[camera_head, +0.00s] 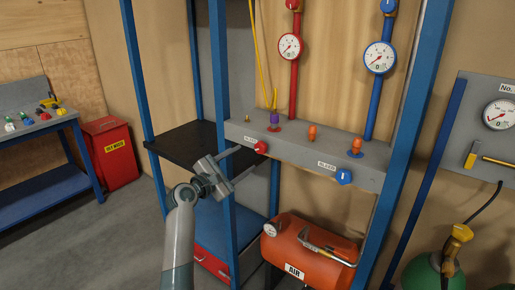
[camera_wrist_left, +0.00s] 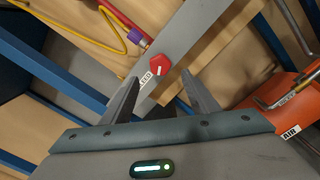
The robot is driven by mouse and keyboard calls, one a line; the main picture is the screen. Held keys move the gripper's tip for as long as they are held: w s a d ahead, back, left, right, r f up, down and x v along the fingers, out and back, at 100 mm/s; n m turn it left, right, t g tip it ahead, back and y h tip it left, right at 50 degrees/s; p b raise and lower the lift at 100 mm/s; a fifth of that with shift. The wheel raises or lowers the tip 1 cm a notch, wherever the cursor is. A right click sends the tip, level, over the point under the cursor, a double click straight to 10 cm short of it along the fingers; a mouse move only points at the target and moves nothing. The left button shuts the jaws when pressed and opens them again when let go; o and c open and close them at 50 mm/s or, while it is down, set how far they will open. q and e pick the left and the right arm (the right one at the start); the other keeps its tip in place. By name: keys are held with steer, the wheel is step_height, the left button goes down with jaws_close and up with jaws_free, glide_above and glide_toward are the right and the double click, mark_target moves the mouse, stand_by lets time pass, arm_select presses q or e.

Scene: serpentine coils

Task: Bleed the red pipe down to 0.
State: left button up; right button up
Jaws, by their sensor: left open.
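The red pipe (camera_head: 293,90) runs down to a grey manifold beam and carries a round white gauge (camera_head: 290,46); its needle is too small to read surely. A red bleed knob (camera_head: 261,147) sits on the beam's front face beside a white label. My left gripper (camera_head: 246,158) is open and empty, its fingers pointing at the red knob from the front left. In the left wrist view the red knob (camera_wrist_left: 159,63) shows just beyond and between the two open fingertips (camera_wrist_left: 160,80), with no clear contact. My right gripper is not in view.
A blue pipe (camera_head: 372,112) with its own gauge (camera_head: 379,57) and a blue knob (camera_head: 344,177) stand to the right. Blue frame posts (camera_head: 216,80) flank the beam. An orange air tank (camera_head: 310,250) sits below. A yellow hose (camera_wrist_left: 85,35) meets a purple fitting (camera_head: 274,118).

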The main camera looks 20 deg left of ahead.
mark_target(259, 149)
arm_select(q)
steer(key=p+x, duration=0.1)
steer(key=x, duration=0.8)
steer(key=c, duration=1)
